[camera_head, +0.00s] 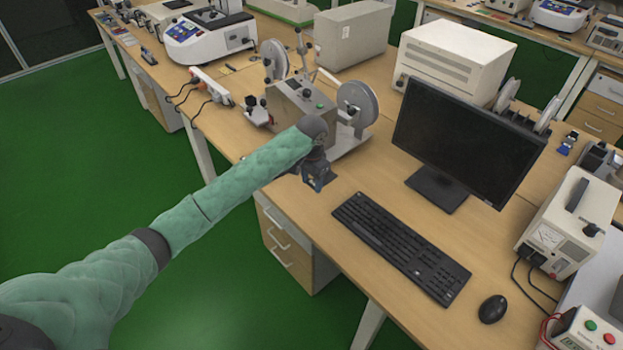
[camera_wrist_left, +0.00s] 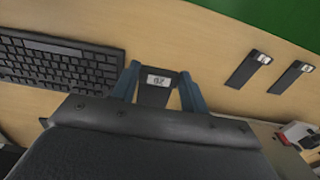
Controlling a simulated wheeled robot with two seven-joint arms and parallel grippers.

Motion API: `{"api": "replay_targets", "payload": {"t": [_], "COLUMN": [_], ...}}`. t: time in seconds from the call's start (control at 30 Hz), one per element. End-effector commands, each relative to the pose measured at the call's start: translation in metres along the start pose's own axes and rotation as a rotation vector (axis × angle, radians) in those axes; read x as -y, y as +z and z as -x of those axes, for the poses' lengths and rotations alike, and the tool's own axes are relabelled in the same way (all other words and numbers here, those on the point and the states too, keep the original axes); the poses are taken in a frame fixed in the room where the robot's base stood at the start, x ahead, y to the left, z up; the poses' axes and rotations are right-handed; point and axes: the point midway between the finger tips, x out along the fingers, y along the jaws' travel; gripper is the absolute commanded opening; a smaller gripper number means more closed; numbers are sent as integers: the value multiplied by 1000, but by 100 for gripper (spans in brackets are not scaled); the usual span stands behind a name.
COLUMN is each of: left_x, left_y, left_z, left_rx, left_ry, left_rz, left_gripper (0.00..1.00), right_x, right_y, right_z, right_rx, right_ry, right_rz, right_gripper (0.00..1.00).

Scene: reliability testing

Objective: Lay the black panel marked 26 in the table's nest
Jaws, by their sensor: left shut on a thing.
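My left gripper (camera_head: 318,182) is low over the front part of the table, left of the keyboard. In the left wrist view its two blue fingers (camera_wrist_left: 159,88) are shut on a black panel (camera_wrist_left: 154,97) with a white label. The mark on that label appears upside down and is too small to read surely. Two similar black panels with white labels, a nearer one (camera_wrist_left: 241,75) and a farther one (camera_wrist_left: 285,82), lie apart on the wood to the right. I cannot make out the nest in either view. My right gripper is not in view.
The keyboard (camera_head: 400,246), mouse (camera_head: 492,309) and monitor (camera_head: 465,141) stand to the right of the gripper. A machine with two grey reels (camera_head: 300,105) stands close behind it. The table's front edge is near. The keyboard also shows in the left wrist view (camera_wrist_left: 58,62).

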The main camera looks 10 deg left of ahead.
Motion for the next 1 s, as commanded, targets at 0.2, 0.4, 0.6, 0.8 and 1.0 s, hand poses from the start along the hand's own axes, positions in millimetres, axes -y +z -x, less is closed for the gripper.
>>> {"api": "replay_targets", "payload": {"t": [0.2,0.4,0.6,0.8,1.0], "left_x": [0,0,0,0,0], "left_y": [0,0,0,0,0], "left_z": [-11,-21,-30,-40,-50], "left_rx": [0,0,0,0,0], "left_ry": [0,0,0,0,0], "left_rz": [1,0,0,0,0], "left_gripper": [23,23,23,23,23], "right_x": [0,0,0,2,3], "right_y": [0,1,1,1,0], "right_z": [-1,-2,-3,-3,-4], "right_rx": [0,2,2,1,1], "right_ry": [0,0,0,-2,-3], "right_rz": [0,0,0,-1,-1], "right_gripper": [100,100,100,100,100]}}
